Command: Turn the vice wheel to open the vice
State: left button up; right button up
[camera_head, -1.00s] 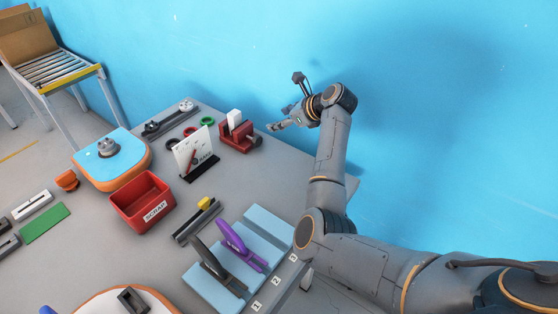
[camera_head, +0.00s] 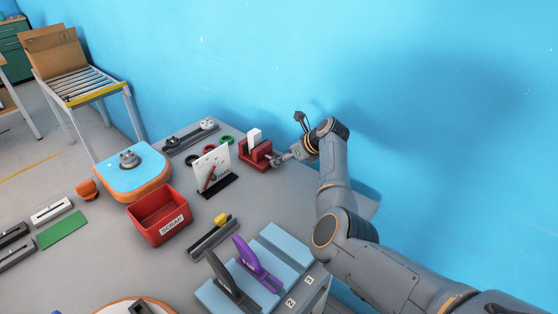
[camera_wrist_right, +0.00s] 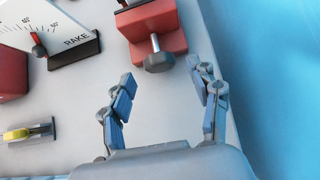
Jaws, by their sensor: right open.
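The red vice (camera_head: 250,156) stands near the back edge of the table with a white block (camera_head: 254,137) upright in its jaws. In the right wrist view the vice (camera_wrist_right: 158,30) is at the top, and its grey wheel (camera_wrist_right: 160,62) sits on the end of a short screw facing my gripper. My right gripper (camera_head: 280,160) is just right of the vice. In the wrist view the right gripper (camera_wrist_right: 164,84) is open and empty, its fingers spread to either side of the wheel and a little short of it. My left gripper is not in view.
A white angle card on a black stand (camera_head: 218,188) is left of the vice. A red scrap bin (camera_head: 157,228), a yellow-handled tool (camera_head: 210,240) and blue boards with purple and black clamps (camera_head: 275,243) stand nearer. The blue wall (camera_head: 420,80) is close behind.

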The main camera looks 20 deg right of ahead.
jog(key=shift+b+x, duration=0.45)
jog(key=shift+x, duration=1.15)
jog(key=shift+c, duration=0.2)
jog(key=c, duration=1.1)
